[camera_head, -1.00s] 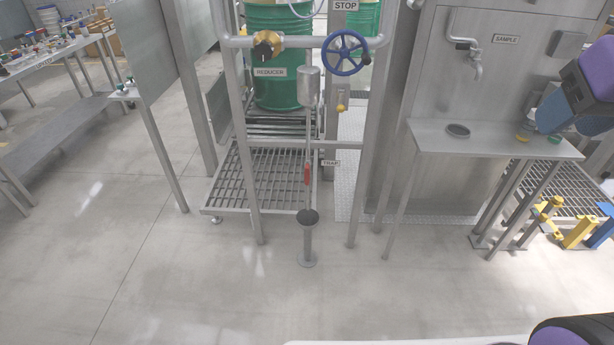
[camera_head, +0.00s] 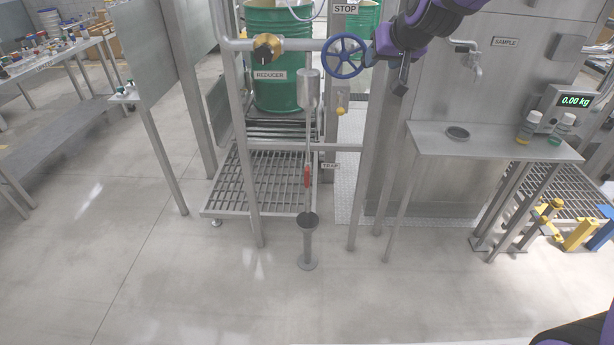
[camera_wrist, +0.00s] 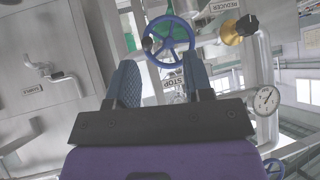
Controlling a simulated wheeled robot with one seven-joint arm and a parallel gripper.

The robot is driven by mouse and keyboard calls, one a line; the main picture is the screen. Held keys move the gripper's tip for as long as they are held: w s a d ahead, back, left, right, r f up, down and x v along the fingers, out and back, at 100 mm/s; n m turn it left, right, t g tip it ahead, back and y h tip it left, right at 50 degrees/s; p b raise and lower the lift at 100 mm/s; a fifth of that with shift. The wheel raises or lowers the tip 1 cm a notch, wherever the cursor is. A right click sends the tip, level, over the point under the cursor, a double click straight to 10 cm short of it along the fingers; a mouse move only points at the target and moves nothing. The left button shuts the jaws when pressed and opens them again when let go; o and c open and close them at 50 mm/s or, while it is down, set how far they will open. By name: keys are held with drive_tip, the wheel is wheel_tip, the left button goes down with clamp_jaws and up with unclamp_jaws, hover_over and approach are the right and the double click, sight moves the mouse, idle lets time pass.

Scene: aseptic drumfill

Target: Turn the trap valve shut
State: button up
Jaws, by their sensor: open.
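The trap valve shows in the head view as a red lever (camera_head: 307,176) on the thin vertical pipe, beside the TRAP label (camera_head: 331,165). The lever hangs along the pipe, above a grey open-topped drain cup (camera_head: 308,222) on the floor. My gripper (camera_head: 400,88) is up at the right of the blue handwheel (camera_head: 345,56), well above and to the right of the red lever. In the wrist view my gripper (camera_wrist: 162,75) is open and empty, its two blue fingers spread. The handwheel (camera_wrist: 168,42) lies beyond the fingertips. I cannot make out the red lever in the wrist view.
Frame posts (camera_head: 370,150) and a crossbar stand around the pipe. A brass reducer knob (camera_head: 267,47) and green drum (camera_head: 275,75) are left and behind. A sample shelf (camera_head: 490,143) with two bottles and a scale is right. Floor in front is clear.

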drive_tip(key=w+a+f+t, duration=0.1)
drive_tip(key=w+a+f, duration=0.5)
drive_tip(key=w+f, duration=0.3)
drive_tip(key=m+t+h, duration=0.1)
drive_tip(key=t, duration=0.1)
hover_over(307, 176)
drive_tip(key=s+d, duration=0.1)
drive_tip(key=s, duration=0.5)
wheel_tip(307, 176, down, 25)
wheel_tip(307, 176, down, 16)
drive_tip(key=s+a+r+m+t+h, duration=0.1)
drive_tip(key=s+t+h, duration=0.1)
drive_tip(key=x, duration=0.7)
drive_tip(key=f+x, duration=0.1)
drive_tip(key=x, duration=0.2)
drive_tip(key=shift+w+a+f, duration=0.1)
drive_tip(key=shift+w+f, duration=0.05)
clamp_jaws()
